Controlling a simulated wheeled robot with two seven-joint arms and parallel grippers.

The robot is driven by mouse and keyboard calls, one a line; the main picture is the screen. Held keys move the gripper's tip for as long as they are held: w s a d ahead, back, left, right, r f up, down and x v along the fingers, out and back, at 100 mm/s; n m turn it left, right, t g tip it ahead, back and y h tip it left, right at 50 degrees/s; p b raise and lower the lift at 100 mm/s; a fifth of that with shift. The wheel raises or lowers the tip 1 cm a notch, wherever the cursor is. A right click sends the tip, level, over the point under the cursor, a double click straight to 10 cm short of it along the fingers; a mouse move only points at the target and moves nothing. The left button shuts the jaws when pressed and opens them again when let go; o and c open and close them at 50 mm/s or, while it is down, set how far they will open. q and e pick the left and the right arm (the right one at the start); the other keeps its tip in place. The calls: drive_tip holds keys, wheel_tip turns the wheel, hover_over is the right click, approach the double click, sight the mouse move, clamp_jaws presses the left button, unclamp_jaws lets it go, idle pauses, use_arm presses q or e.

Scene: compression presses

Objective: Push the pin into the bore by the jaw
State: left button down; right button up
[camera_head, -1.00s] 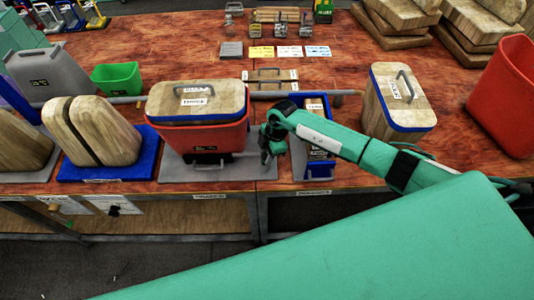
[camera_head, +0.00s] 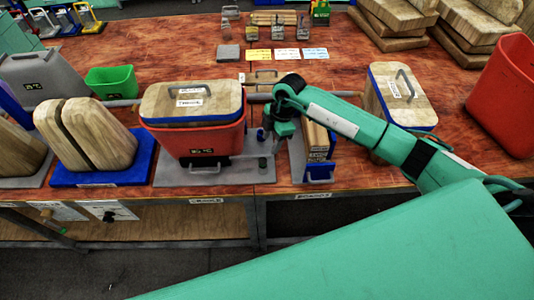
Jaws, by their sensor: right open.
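My right arm reaches in from the right, and its right gripper (camera_head: 272,144) points down beside the right end of the red press tub (camera_head: 205,145). The gripper is small and dark here and appears empty. A small dark green upright piece (camera_head: 262,163), possibly the pin, stands on the grey base plate (camera_head: 190,176) just below the gripper, with a gap between them. I cannot tell how deep it sits, and no bore is visible. A wooden lid with a blue rim (camera_head: 190,100) covers the tub. My left gripper is out of view.
A grey-blue tray with wooden blocks (camera_head: 319,172) stands just right of the gripper. A wooden-topped blue-rimmed box (camera_head: 400,95) and a red bin (camera_head: 505,95) are further right. Wooden blocks on a blue base (camera_head: 102,178) stand left.

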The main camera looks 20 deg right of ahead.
drive_tip(key=b+v, duration=0.1)
drive_tip(key=v, duration=0.4)
drive_tip(key=shift+r, duration=0.1)
idle(0.3)
